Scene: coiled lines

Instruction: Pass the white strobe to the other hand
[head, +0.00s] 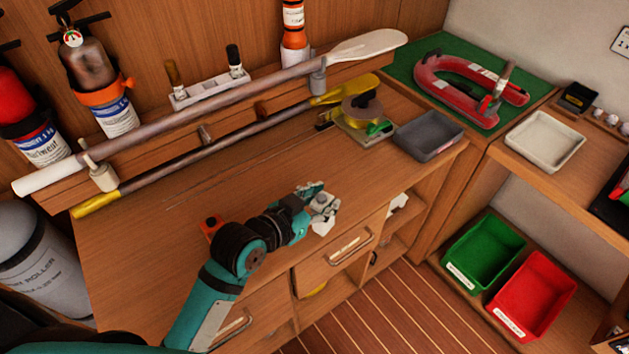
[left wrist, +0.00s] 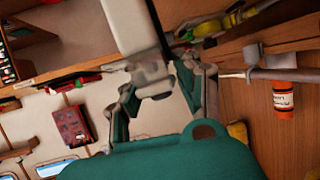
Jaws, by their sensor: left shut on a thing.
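My left gripper (head: 320,204) is above the front edge of the wooden worktop, near the drawers. It is shut on the white strobe (head: 323,227), a small pale block with a grey part, mostly covered by the fingers. In the left wrist view the white strobe (left wrist: 132,25) stands large between the fingers of the left gripper (left wrist: 160,84), its far end cut off by the top edge. My right gripper is in neither view.
The wooden worktop (head: 150,260) is mostly bare. Two paddles lie along its back, below fire extinguishers. A grey tray (head: 428,134) and a tape roll (head: 361,108) are at its far right. Green (head: 484,251) and red (head: 533,293) bins stand lower right.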

